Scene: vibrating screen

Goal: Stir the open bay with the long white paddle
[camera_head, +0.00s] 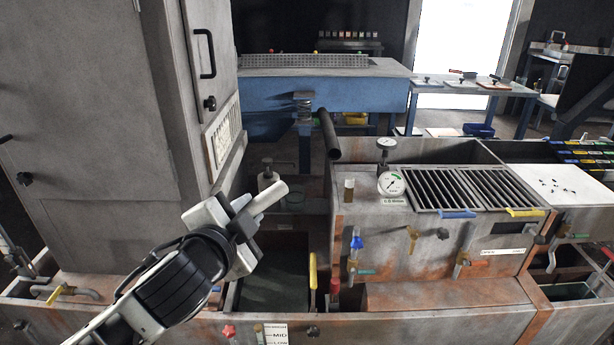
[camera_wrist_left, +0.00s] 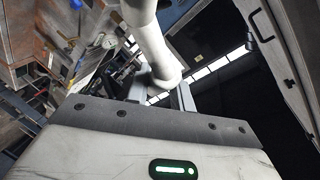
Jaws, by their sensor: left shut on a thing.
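My left gripper (camera_head: 246,212) comes in from the lower left, in front of the tall grey cabinet. It is shut on a thick white shaft, which I take to be the long white paddle (camera_head: 266,197); a short rounded length sticks out up and to the right. In the left wrist view the white shaft (camera_wrist_left: 153,42) passes between the fingers (camera_wrist_left: 163,88). Its far end is not clear. A dark open bay (camera_head: 275,290) lies below and right of the gripper, with a yellow handle at its right edge. The paddle is above it, apart from it. My right gripper is not in view.
The grey cabinet (camera_head: 90,120) stands close on the left. A rusty box with black slatted grates (camera_head: 475,187), gauges and valves stands to the right. A dark pipe (camera_head: 329,135) juts out from the blue screen deck (camera_head: 260,92) behind.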

